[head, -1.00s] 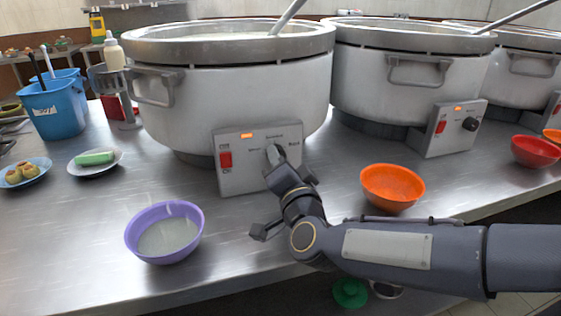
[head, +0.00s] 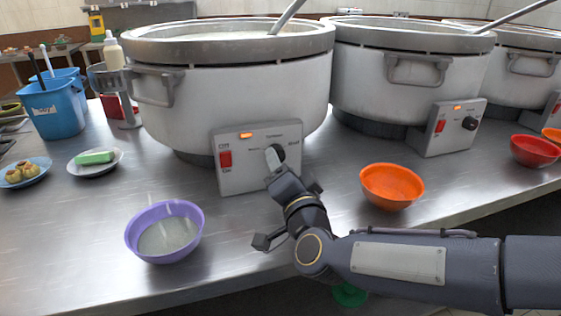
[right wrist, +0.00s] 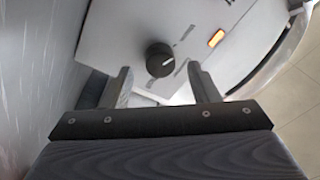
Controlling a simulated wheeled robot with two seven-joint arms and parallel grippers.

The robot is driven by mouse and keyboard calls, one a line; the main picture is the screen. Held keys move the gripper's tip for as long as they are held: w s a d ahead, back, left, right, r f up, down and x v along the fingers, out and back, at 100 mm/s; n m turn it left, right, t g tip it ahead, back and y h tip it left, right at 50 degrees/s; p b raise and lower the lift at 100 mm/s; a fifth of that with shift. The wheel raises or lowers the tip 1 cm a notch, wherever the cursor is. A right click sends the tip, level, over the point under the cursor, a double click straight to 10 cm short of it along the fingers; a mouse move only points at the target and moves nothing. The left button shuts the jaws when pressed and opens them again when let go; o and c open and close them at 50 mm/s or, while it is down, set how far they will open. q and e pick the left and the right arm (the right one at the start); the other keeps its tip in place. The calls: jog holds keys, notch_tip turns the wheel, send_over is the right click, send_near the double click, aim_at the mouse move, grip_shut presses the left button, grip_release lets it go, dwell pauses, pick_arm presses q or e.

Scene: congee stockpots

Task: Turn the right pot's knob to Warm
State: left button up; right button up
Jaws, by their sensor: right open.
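Three white stockpots with steel rims stand in a row: the nearest pot (head: 240,95), a middle pot (head: 370,85) and a far-right pot (head: 515,85). My right gripper (head: 275,165) is open in front of the nearest pot's control box (head: 235,178). That box's black knob (head: 279,151) is partly covered by a finger in the head view. The middle pot's knob (head: 470,123) is clear. My left gripper is not in view.
On the steel counter (head: 95,220) are a purple bowl (head: 165,250) of cloudy liquid, an orange bowl (head: 391,188) and a red bowl (head: 535,151). A blue bucket (head: 55,115) and small plates stand at left. A red switch (head: 225,159) sits left of the knob.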

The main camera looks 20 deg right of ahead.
jog(key=s, duration=0.4)
jog(key=shift+s+p, duration=0.25)
jog(key=shift+p, duration=0.1)
jog(key=shift+s+f, duration=0.25)
jog(key=shift+s, duration=0.3)
